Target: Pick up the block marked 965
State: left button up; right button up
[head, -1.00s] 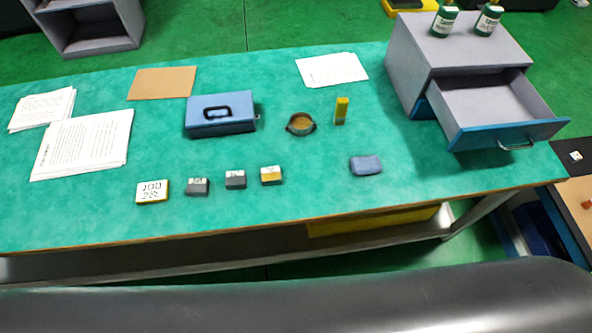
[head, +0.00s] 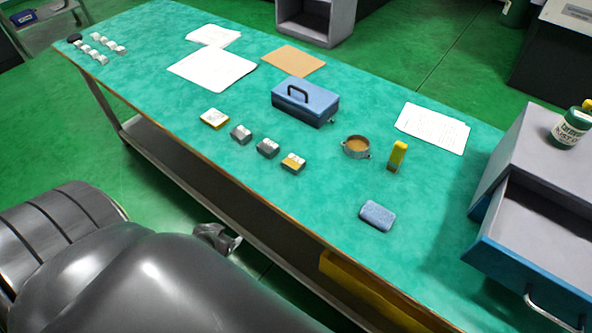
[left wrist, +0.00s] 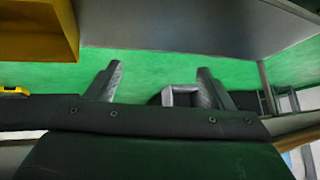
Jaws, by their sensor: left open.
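Four small blocks stand in a row on the green table (head: 330,185) in the head view. My left gripper (head: 228,240) is below the table's front edge, well apart from the blocks. In the left wrist view its two fingers (left wrist: 155,85) are spread with nothing between them. My right gripper does not show.
A blue box (head: 305,103), a round tin (head: 356,146), a yellow upright object (head: 397,156) and a blue sponge-like block (head: 377,215) are on the table. A grey cabinet with an open drawer (head: 530,240) is at right. A yellow container (head: 365,285) sits beneath the table.

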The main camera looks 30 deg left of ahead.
pick_arm(q)
jog(key=w+d+r+t+b, duration=0.25)
jog(key=w+r, duration=0.25)
jog(key=r, duration=0.5)
jog(key=m+t+h+b, duration=0.2)
jog(key=t+h+b, duration=0.1)
jog(key=t+h, duration=0.1)
send_near(292, 164)
jog(key=shift+g, duration=0.35)
jog(key=x, duration=0.1)
jog(key=b+x, duration=0.1)
jog(key=x, duration=0.3)
jog(key=shift+w+a+b, duration=0.25)
jog(key=shift+a+b, duration=0.05)
jog(key=shift+a, duration=0.1)
jog(key=shift+d+x, duration=0.15)
jog(key=shift+x, duration=1.15)
jog(key=shift+d+x, duration=0.15)
jog(key=shift+x, duration=1.15)
jog(key=shift+r, duration=0.1)
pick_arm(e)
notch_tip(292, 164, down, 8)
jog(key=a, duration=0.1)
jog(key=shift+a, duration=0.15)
pick_arm(q)
jog(key=shift+r, duration=0.1)
jog(key=c, duration=1.4)
